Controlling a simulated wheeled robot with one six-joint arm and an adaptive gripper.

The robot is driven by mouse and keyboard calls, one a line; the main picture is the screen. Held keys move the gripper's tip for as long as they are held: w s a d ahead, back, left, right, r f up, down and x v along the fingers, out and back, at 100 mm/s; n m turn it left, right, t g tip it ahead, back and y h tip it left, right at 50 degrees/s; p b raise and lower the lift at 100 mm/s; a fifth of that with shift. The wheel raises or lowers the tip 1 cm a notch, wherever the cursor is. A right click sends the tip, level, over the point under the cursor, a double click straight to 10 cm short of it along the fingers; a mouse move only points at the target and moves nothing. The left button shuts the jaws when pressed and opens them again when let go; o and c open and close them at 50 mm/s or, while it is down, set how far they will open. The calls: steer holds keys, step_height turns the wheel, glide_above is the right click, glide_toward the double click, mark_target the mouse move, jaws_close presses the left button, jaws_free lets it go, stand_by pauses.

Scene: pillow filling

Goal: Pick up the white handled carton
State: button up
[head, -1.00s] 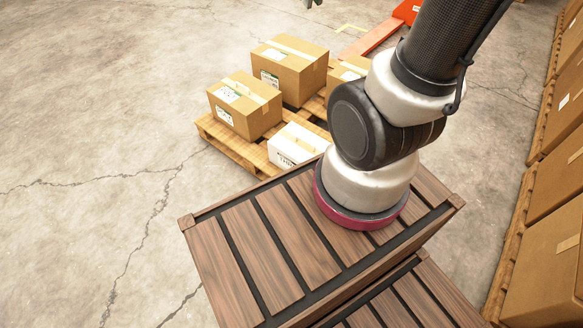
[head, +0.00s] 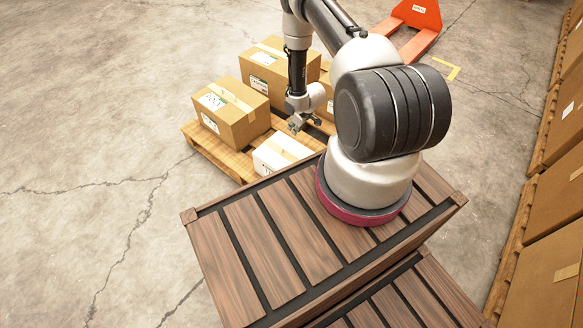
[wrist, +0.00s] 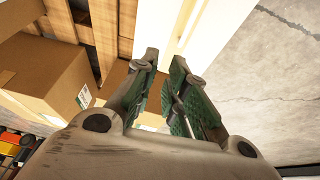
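The white carton (head: 268,161) with a tan strip across its top sits at the near corner of the wooden pallet, partly hidden by my arm and platform. In the wrist view its white surface (wrist: 228,22) fills the top middle, beyond the fingertips. My gripper (head: 297,124) hangs from the arm just behind and above the carton in the head view. In the wrist view my gripper (wrist: 164,62) has its two green-padded fingers apart with an empty gap between them. I cannot tell how far the fingertips are from the carton.
A brown box (head: 231,112) stands left of the gripper on the pallet (head: 213,151). Another brown box (head: 265,70) stands behind it, and a further one is mostly hidden by my arm. An orange pallet jack (head: 418,14) is behind. Open concrete floor lies left.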

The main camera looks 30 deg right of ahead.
glide_above(291, 153)
steer(key=s+d, duration=0.1)
steer(key=s, duration=0.1)
steer(key=shift+y, duration=0.3)
steer(key=f, duration=0.7)
steer(key=shift+s+d+f, duration=0.1)
steer(key=shift+d+f, duration=0.1)
steer(key=x, duration=0.6)
steer(key=shift+a+f, duration=0.15)
steer(key=shift+f, duration=0.65)
steer(key=shift+c, duration=0.3)
jaws_close()
steer(key=shift+w+r, duration=0.1)
steer(key=shift+w, duration=0.15)
